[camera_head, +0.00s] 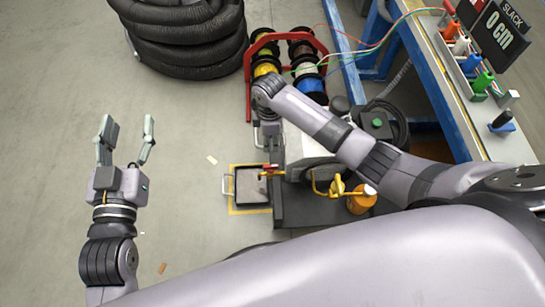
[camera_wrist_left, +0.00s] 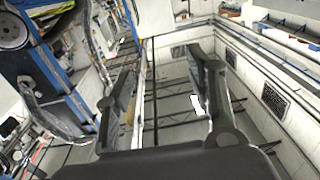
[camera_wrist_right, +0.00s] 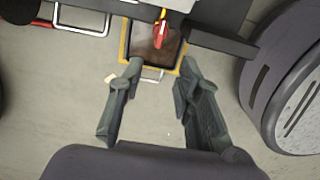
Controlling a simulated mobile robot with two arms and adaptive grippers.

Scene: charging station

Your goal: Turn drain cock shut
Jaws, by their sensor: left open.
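The drain cock has a red handle (camera_wrist_right: 160,33), which in the right wrist view sticks out over a tray (camera_wrist_right: 135,42). In the head view the red-ended cock (camera_head: 267,172) is on the machine's left side, above the tray (camera_head: 252,201). My right gripper (camera_wrist_right: 162,68) is open and empty, its fingers pointing at the tray's near edge, with the red handle beyond the fingertips, apart from them. Its fingers are hard to make out in the head view. My left gripper (camera_head: 128,122) is open and empty over bare floor at the left, far from the cock.
A yellow marking (camera_head: 231,183) surrounds the tray. A red rack with cable spools (camera_head: 311,88) and a coiled black hose (camera_head: 190,35) stand behind. A workbench (camera_head: 450,90) with coloured connectors is at the right. The floor at the left is mostly clear.

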